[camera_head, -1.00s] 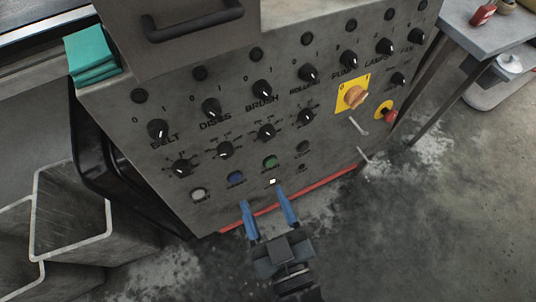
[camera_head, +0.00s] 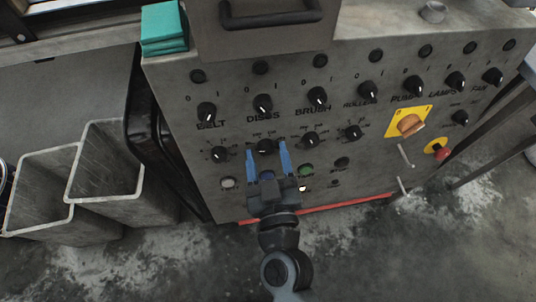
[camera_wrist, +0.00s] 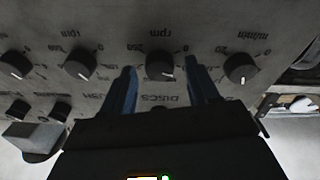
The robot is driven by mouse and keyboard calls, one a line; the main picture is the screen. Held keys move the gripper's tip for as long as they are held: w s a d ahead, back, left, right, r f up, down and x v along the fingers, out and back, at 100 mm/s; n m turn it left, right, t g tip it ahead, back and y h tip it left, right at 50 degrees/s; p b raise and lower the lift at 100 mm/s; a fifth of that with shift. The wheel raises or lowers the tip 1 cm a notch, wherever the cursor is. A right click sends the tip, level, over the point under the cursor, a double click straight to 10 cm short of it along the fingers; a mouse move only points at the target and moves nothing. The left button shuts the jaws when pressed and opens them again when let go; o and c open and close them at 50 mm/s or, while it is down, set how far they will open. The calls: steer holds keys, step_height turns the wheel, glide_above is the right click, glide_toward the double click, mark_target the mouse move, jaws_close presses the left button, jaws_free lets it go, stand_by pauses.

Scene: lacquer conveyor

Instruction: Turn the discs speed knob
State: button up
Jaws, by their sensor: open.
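The discs speed knob (camera_head: 264,146) is a round black knob with a white mark, under the DISCS label on the grey control panel (camera_head: 205,180). My gripper (camera_head: 268,150) has its two blue fingers open, pointing up at the panel, one on each side of this knob in the picture. In the wrist view, which is upside down, the knob (camera_wrist: 160,65) shows between the fingertips (camera_wrist: 158,68), with the DISCS label below it. The jaws are not closed on it. I cannot tell whether the fingertips are level with the knob or short of it.
The belt speed knob (camera_head: 218,153) and the brush speed knob (camera_head: 310,140) flank it closely. The discs switch (camera_head: 263,103) is above. A green button (camera_head: 306,170) is below right. A yellow plate with an orange rotary switch (camera_head: 410,123) and a red button (camera_head: 442,152) are farther right.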

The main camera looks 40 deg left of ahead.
steer(key=c, duration=1)
steer(key=shift+c, duration=0.2)
steer(key=shift+m+p, duration=0.4)
steer(key=shift+m, duration=0.1)
steer(key=m+h+p, duration=0.1)
steer(key=m+p, duration=0.2)
steer(key=m, duration=0.1)
steer(key=shift+r+t, duration=0.2)
steer(key=shift+t, duration=0.1)
steer(key=m+h+p, duration=0.1)
steer(key=m+p, duration=0.4)
steer(key=m, duration=0.1)
steer(key=m+h+p, duration=0.1)
steer(key=m+p, duration=0.3)
steer(key=m, duration=0.1)
steer(key=shift+r, duration=0.1)
steer(key=m+p, duration=0.2)
steer(key=m, duration=0.3)
steer(key=shift+a+h+p, duration=0.1)
steer(key=shift+h+p, duration=0.2)
steer(key=shift+h, duration=0.1)
steer(key=shift+f+g, duration=0.2)
steer(key=shift+g, duration=0.2)
